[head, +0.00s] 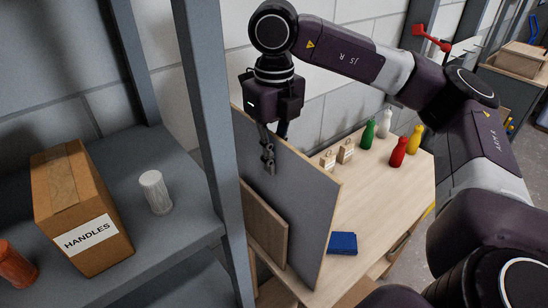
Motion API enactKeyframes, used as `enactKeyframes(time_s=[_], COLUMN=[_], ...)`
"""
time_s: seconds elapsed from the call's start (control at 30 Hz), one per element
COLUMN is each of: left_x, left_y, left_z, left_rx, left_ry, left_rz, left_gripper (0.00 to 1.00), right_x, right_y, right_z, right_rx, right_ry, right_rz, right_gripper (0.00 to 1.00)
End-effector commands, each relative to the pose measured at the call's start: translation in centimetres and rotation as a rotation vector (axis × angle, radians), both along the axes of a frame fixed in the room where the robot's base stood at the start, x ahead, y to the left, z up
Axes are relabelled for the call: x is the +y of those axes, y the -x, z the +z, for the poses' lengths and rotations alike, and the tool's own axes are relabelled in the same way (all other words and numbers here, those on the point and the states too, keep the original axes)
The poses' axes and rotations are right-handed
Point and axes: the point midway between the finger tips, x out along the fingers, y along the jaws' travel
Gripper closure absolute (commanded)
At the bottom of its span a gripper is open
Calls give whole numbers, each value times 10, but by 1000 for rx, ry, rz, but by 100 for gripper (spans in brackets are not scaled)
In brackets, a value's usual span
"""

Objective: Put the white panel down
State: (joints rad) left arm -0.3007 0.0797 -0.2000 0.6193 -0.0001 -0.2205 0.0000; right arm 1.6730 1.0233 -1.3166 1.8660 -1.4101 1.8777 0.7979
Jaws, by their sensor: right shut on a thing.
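My left gripper is out of view.
A grey shelf post (213,130) rises close left of the panel. The shelf holds a HANDLES box (85,205) and a white ribbed cylinder (155,191). The bench carries a blue folded cloth (343,243), small tan blocks (345,151) and bottles, including a red one (399,152).

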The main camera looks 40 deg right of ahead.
Motion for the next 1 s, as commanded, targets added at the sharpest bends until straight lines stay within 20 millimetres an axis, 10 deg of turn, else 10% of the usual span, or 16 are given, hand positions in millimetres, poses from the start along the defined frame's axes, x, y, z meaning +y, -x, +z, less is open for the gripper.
enactKeyframes(time_s=[0.2, 0.4, 0.77, 1.0], left_x=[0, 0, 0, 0], left_y=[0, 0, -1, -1], left_z=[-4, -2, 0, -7], left_rx=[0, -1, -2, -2], left_ry=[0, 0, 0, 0], left_rz=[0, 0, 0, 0], left_gripper=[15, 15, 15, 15], right_x=[0, 0, 0, 0], right_y=[0, 0, 0, -2], right_z=[-2, -2, 3, 49], right_rx=[-2, 1, -1, -6], right_ry=[-1, 0, 0, 0], right_rz=[0, 0, 0, 0], right_gripper=[100, 76, 76, 76])
